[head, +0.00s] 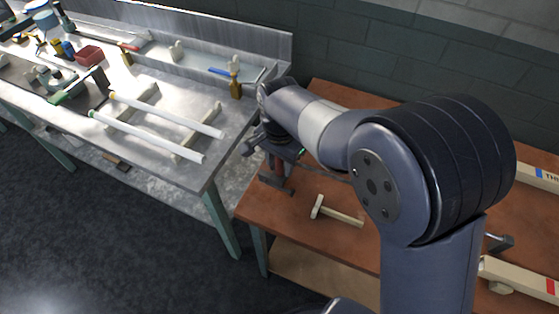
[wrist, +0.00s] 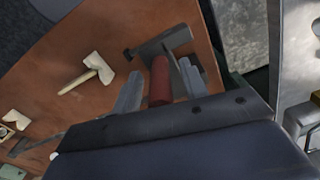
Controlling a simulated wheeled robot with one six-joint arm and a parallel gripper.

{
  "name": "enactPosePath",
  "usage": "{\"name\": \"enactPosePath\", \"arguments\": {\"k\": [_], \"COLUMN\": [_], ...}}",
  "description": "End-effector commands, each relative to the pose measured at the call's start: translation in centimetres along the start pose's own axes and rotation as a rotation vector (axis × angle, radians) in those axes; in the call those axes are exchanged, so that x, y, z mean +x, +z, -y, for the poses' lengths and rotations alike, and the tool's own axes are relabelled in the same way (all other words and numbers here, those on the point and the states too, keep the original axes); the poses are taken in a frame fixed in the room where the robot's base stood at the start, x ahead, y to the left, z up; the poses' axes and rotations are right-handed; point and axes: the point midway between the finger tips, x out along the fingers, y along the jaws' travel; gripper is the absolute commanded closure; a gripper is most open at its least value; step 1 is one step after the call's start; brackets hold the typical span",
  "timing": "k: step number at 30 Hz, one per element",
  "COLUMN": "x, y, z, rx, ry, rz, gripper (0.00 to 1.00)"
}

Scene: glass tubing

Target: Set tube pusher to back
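A red cylindrical handle (wrist: 159,82) on a dark metal T-shaped piece (wrist: 160,44) lies in front of my gripper (wrist: 161,69) in the wrist view. It looks like the tube pusher, but no label shows. My gripper's two grey fingers are apart, one on each side of the red handle, with a visible gap on both sides. I cannot tell whether the fingertips are level with the handle or above it. In the head view the dark metal piece (head: 276,184) shows at the left edge of the brown table, and my arm hides most of the gripper.
A wooden T-shaped tool (head: 337,212) lies on the brown table (head: 300,235). Labelled wooden beams (head: 520,277) are at the right. The metal bench (head: 225,150) at left holds white tubes (head: 150,137) on wooden rests, and small tools. A brick wall (head: 400,60) stands behind.

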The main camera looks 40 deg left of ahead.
Motion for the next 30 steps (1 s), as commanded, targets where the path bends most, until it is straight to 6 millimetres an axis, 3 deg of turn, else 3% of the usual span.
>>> {"name": "enactPosePath", "arguments": {"k": [8,21,30], "x": [-0.6,-8.6,-10.8], "y": [0.0,0.0,0.0], "z": [0.1,0.1,0.0], "rx": [0.0,0.0,0.0], "ry": [-0.002,-0.003,0.0], "rz": [-0.001,-0.002,0.0], "gripper": [0.59,0.59,0.59]}}
